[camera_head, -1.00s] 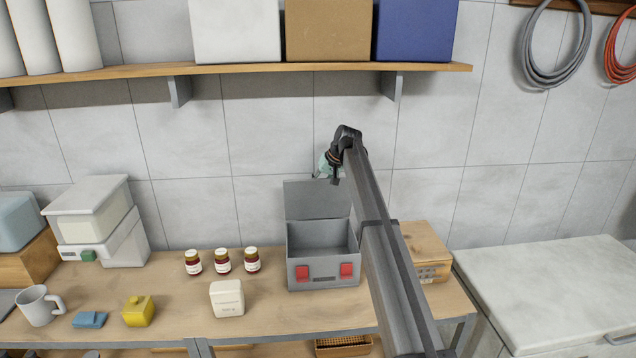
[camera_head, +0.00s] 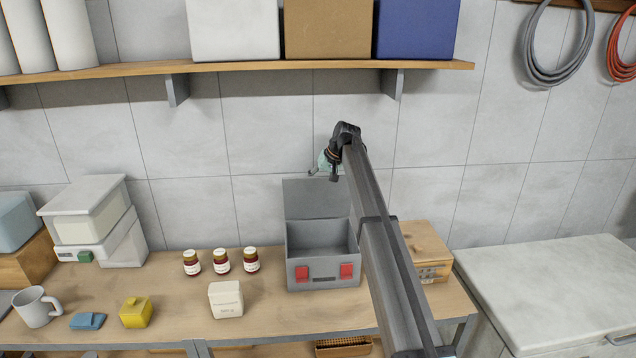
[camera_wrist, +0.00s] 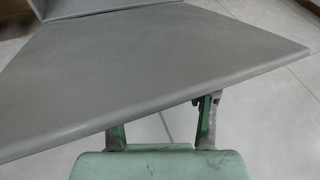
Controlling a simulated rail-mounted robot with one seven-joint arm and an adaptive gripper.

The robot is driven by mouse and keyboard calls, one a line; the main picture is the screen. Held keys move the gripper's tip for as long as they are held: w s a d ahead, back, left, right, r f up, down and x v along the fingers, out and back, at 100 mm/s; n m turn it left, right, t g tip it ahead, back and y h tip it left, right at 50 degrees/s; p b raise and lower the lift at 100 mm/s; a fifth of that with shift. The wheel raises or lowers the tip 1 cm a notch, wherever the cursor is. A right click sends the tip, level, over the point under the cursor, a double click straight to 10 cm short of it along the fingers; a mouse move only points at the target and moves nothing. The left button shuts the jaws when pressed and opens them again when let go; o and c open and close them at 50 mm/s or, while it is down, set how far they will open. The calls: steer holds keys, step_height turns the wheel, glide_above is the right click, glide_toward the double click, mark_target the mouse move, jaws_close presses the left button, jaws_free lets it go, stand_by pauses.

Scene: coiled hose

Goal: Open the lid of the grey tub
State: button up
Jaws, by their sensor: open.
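The grey tub (camera_head: 322,278) stands on the workbench near the wall, with two red latches on its front. Its lid (camera_head: 317,198) is raised upright at the back, and the inside of the tub shows empty. My gripper (camera_head: 322,168) is just above the lid's top edge, near its right end. In the wrist view, the lid (camera_wrist: 150,70) spans the picture as a broad grey panel. My open gripper (camera_wrist: 162,122) has its two fingers apart near the panel's edge, with nothing between them. I cannot tell whether a finger touches the lid.
A wooden box (camera_head: 425,250) stands right of the tub, behind my arm. Several jars (camera_head: 222,262) and a white carton (camera_head: 226,299) stand to its left. A shelf (camera_head: 240,69) with boxes runs above. The tiled wall (camera_head: 250,140) is close behind the lid.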

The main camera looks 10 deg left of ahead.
steer(key=shift+r, duration=0.15)
steer(key=v, duration=1.1)
steer(key=shift+s+d+r, duration=0.1)
steer(key=shift+d+r, duration=0.05)
steer(key=shift+r, duration=0.2)
